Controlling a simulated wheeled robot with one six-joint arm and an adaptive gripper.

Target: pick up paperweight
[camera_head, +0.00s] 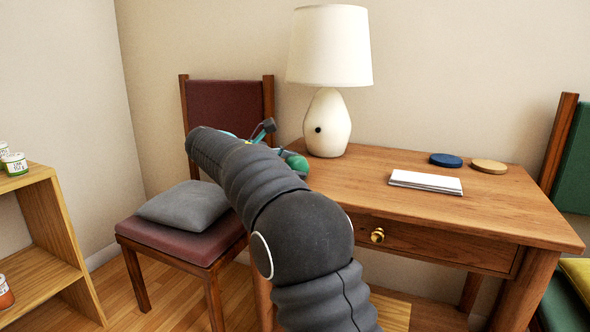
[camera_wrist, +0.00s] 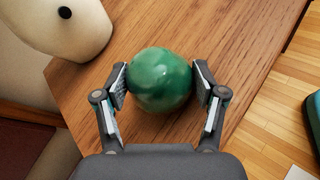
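The paperweight is a glossy green ball (camera_wrist: 160,79). In the wrist view it sits between the two fingers of my gripper (camera_wrist: 160,82), above or on the wooden desk top. A finger pad is close against each side of it; I cannot tell whether both pads press on it. In the head view the green ball (camera_head: 298,163) shows partly behind my arm, at the left end of the desk near the lamp. My gripper (camera_head: 262,131) is mostly hidden there by my arm. Whether the ball rests on the desk cannot be told.
The wooden desk (camera_head: 475,212) holds a cream lamp (camera_head: 328,122), a white paper stack (camera_head: 426,181), a blue disc (camera_head: 446,160) and a tan disc (camera_head: 489,166). A chair with a grey cushion (camera_head: 184,206) stands left of the desk. A shelf (camera_head: 45,240) is at far left.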

